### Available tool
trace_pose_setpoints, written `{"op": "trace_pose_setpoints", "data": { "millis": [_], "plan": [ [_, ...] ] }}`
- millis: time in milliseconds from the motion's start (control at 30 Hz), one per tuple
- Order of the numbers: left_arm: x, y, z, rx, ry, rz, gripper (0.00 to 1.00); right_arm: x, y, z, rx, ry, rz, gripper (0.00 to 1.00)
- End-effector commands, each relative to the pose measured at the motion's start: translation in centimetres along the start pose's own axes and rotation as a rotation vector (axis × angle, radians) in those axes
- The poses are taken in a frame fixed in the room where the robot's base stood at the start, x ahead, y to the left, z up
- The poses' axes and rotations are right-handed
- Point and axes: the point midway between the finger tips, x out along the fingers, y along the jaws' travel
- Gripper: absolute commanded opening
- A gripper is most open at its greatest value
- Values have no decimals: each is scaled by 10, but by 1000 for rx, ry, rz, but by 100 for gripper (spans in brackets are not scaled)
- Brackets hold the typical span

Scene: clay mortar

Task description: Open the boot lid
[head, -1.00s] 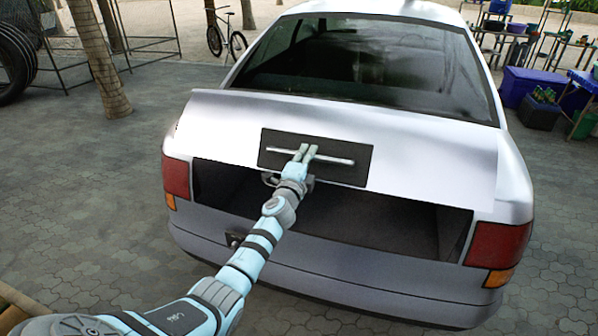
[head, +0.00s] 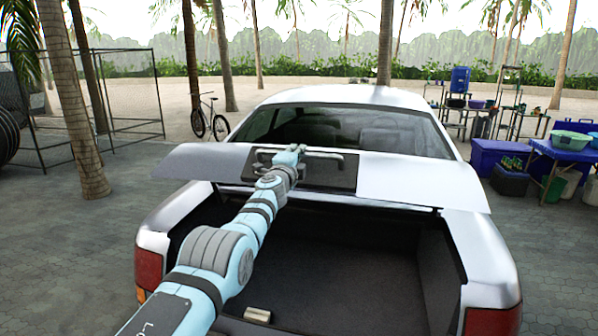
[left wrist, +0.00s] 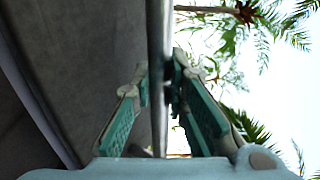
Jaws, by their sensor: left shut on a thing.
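The white car's boot lid (head: 405,180) is raised well above the boot, and the dark boot floor (head: 345,265) shows beneath it. A dark plate (head: 330,176) with a metal bar handle (head: 322,156) is on the lid. My left gripper (head: 288,156) is at the left part of this handle. In the left wrist view the handle bar (left wrist: 159,60) runs between the two fingers of my left gripper (left wrist: 158,92), which is shut on it. The arm hides part of the lid and plate. My right gripper is not in view.
The car's rear sides (head: 487,245) frame the boot opening. A small pale block (head: 258,314) lies at the boot's near edge. Blue bins (head: 500,158) and a table (head: 565,152) stand right of the car. Palm trunks (head: 75,120) and a bicycle (head: 210,118) are behind left. Paving at left is clear.

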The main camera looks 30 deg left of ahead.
Motion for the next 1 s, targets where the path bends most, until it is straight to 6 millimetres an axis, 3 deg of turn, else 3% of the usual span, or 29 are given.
{"op": "trace_pose_setpoints", "data": {
  "millis": [533,567,667,1000],
  "plan": [
    [0,-4,13,2,-10,8,0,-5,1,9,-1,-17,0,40],
    [0,-4,13,2,-9,8,18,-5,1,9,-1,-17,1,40],
    [-1,-4,14,2,-11,7,34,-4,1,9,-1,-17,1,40],
    [-1,-3,14,3,-11,9,34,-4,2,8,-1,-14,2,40]
  ]
}}
